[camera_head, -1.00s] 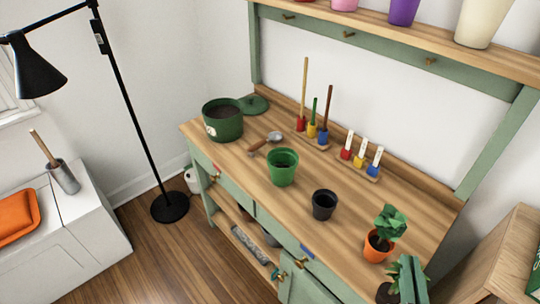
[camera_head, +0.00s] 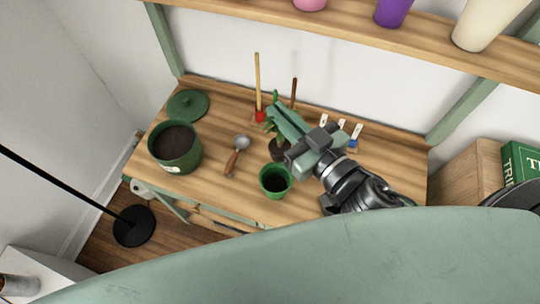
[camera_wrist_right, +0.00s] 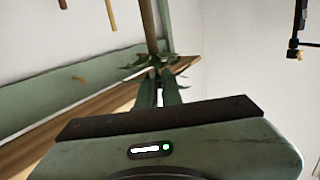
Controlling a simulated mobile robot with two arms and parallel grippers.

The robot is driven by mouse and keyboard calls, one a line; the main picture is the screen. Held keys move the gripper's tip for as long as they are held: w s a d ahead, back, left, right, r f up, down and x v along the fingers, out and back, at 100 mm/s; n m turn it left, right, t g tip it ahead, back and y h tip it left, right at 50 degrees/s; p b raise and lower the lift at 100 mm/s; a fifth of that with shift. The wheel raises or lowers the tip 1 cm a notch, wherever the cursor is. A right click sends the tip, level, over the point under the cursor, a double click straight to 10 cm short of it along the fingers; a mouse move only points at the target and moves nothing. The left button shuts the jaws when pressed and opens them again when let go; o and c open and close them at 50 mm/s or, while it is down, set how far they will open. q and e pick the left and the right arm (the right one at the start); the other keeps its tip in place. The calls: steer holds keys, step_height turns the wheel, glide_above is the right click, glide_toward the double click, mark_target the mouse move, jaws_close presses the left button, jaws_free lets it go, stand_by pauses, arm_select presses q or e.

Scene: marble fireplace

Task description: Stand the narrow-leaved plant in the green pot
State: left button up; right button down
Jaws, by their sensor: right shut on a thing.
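My right gripper (camera_head: 284,120) is shut on the narrow-leaved plant (camera_head: 271,124), above the potting bench. Its green leaves show beside the fingers, and its dark root ball (camera_head: 279,150) hangs below them. The root ball appears just behind and above the green pot (camera_head: 275,181) in the head view; the exact height gap cannot be told. The pot is upright on the bench and looks dark inside. In the right wrist view, leaves (camera_wrist_right: 150,68) spread beyond the fingertips (camera_wrist_right: 160,90). My left gripper is out of view.
A larger dark green tub of soil (camera_head: 175,148) and its lid (camera_head: 188,104) stand on the left of the bench (camera_head: 215,195). A trowel (camera_head: 236,156) lies between tub and pot. Upright tools (camera_head: 258,90) and white-labelled small items (camera_head: 340,127) line the back. My arm hides the bench's right part.

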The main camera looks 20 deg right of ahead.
steer(key=shift+w+r, duration=0.1)
steer(key=shift+r, duration=0.35)
steer(key=b, duration=0.5)
glide_above(278, 151)
steer(key=w, duration=0.1)
steer(key=f, duration=0.5)
steer(key=shift+w+d, duration=0.1)
steer(key=shift+d, duration=0.1)
step_height(278, 151, down, 10)
steer(key=shift+r+b, duration=0.25)
steer(key=shift+b, duration=0.95)
arm_select(q)
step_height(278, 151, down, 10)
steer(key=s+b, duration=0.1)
steer(key=b, duration=0.1)
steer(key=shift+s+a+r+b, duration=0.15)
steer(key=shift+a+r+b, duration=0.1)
steer(key=shift+b, duration=0.15)
arm_select(e)
step_height(278, 151, down, 5)
steer(key=shift+w+f, duration=0.1)
